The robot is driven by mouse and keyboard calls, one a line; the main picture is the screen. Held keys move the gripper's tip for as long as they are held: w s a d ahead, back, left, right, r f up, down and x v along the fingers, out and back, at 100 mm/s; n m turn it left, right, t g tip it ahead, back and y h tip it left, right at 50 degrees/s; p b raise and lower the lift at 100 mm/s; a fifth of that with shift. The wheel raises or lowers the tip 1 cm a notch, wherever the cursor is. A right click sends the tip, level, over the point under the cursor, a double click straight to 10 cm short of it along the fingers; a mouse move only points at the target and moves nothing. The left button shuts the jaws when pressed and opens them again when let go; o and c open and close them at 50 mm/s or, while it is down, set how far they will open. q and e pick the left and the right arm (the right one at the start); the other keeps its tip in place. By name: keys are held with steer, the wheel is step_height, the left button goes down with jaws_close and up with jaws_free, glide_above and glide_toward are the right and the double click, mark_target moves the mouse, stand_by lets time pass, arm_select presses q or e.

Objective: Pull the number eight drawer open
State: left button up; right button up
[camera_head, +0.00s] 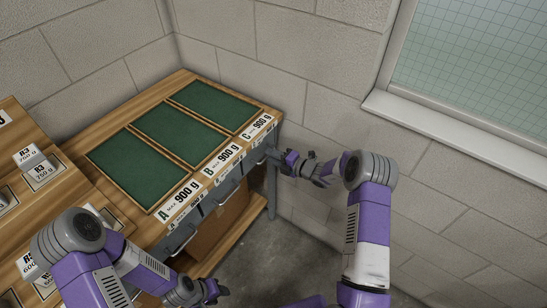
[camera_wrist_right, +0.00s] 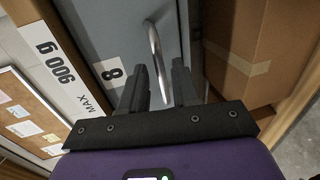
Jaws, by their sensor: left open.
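The number eight drawer (camera_wrist_right: 120,30) is a grey front with a white 8 label, filling the upper middle of the right wrist view. Its metal bar handle (camera_wrist_right: 153,45) runs down between the two fingers of my right gripper (camera_wrist_right: 160,75). The fingers stand apart on either side of the bar; I cannot tell whether either touches it. The drawer looks shut. My left gripper (camera_head: 212,290) is open and empty, low in the head view.
The wooden bench holds green trays (camera_head: 178,133) marked A, B and C with 900 g labels. Other drawer handles (camera_head: 228,193) line its front. A stepped wooden rack (camera_head: 60,190) is at left. Open floor (camera_head: 262,255) lies before the bench.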

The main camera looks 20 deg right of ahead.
jaws_close()
stand_by(1.2)
